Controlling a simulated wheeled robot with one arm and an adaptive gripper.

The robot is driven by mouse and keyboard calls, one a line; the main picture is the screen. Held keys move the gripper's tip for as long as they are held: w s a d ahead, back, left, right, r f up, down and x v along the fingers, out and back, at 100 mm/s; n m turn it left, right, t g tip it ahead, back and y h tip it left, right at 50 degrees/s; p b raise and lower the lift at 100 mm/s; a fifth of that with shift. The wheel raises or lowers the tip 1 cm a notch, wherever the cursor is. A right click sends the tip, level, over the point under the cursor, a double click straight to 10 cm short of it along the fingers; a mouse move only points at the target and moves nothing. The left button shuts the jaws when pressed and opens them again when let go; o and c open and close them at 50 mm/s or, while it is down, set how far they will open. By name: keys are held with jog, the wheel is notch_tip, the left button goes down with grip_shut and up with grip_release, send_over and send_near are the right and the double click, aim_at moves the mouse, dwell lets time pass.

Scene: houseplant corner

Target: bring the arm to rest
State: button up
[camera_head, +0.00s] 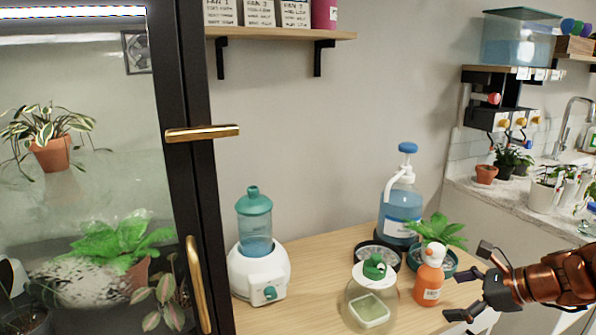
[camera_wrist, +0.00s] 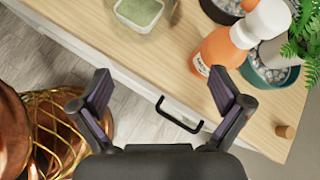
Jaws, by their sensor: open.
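My gripper (camera_head: 476,284) is at the right of the head view, beside the front right of the wooden table. Its dark fingers are spread apart with nothing between them. In the wrist view my gripper (camera_wrist: 160,92) is open, with the table's front edge and a dark drawer handle (camera_wrist: 180,115) beyond the fingers. An orange spray bottle (camera_head: 429,281) with a white top stands on the table just left of my gripper. It also shows in the wrist view (camera_wrist: 217,52), beyond the right finger and apart from it.
The wooden table (camera_head: 320,262) holds a glass jar (camera_head: 371,298) with a green knob, a blue pump bottle (camera_head: 401,210), a potted fern (camera_head: 440,232) and a white humidifier (camera_head: 257,270). A glass cabinet (camera_head: 90,180) stands left. A counter with plants (camera_head: 540,205) is at right.

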jog(key=s+a+f+n+g, duration=0.2)
jog(key=s+a+n+g, duration=0.3)
jog(key=a, duration=0.4)
jog(key=s+a+f+n+g, duration=0.1)
jog(key=s+a+n+g, duration=0.1)
jog(key=s+a+n, duration=0.6)
jog(key=s+a+f+n+g+h, duration=0.1)
jog(key=s+f+n+g+h, duration=0.15)
jog(key=s+n, duration=0.45)
jog(key=s+a+f+n+g+h, duration=0.1)
jog(key=s+n+h, duration=0.3)
jog(key=s, duration=0.5)
notch_tip(320, 180, up, 17)
jog(key=t+p, duration=0.1)
jog(key=p, duration=1.4)
jog(key=shift+w+d+n, duration=0.3)
jog(key=shift+w+d, duration=0.05)
jog(key=shift+d, duration=0.05)
jog(key=shift+f+h, duration=0.1)
jog(key=shift+h, duration=0.15)
